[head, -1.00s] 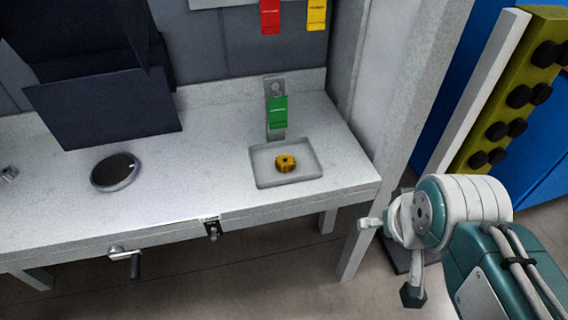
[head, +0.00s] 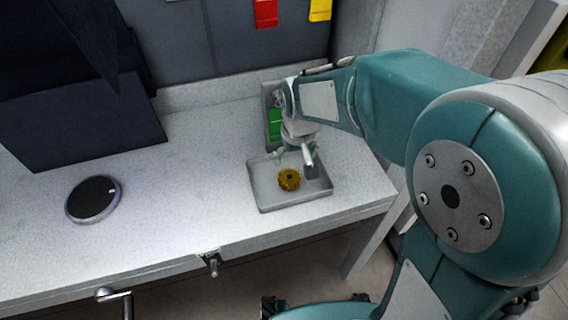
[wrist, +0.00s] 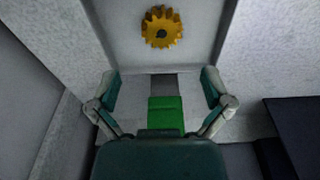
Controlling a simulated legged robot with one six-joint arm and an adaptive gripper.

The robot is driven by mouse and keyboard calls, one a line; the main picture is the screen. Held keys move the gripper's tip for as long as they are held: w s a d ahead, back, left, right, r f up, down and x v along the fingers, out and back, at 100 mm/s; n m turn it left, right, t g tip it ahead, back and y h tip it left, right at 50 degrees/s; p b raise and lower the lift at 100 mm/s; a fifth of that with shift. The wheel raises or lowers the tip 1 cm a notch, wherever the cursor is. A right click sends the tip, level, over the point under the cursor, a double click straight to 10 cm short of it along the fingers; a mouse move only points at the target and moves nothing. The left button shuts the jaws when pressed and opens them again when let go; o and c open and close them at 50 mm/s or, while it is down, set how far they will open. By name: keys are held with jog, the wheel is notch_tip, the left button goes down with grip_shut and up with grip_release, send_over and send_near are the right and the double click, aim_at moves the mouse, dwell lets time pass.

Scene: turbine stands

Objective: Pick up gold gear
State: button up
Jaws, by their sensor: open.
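The gold gear (head: 289,180) lies flat in a shallow grey tray (head: 264,197) on the bench. My gripper (head: 296,157) is over the back part of the tray, just behind the gear and apart from it. In the wrist view the gear (wrist: 162,27) shows at the top centre, beyond the fingertips. The two fingers of my gripper (wrist: 160,85) are spread apart with nothing held between them. The gear's underside is hidden.
A green tag (head: 274,124) on an upright plate stands behind the tray, partly hidden by my wrist. A dark round disc (head: 93,198) lies on the left of the bench (head: 180,215). A dark box (head: 85,130) stands at the back left.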

aim_at(290, 176)
jog(key=f, duration=0.3)
jog(key=w+f, duration=0.1)
jog(key=f, duration=0.2)
jog(key=shift+w+a, duration=0.1)
jog(key=shift+a, duration=0.1)
jog(key=f, duration=0.2)
jog(key=w+f, duration=0.1)
jog(key=f, duration=0.1)
jog(key=shift+w+a, duration=0.1)
jog(key=shift+a, duration=0.25)
jog(key=shift+w+f, duration=0.1)
jog(key=shift+f, duration=0.45)
jog(key=shift+d, duration=0.1)
jog(key=c, duration=1.1)
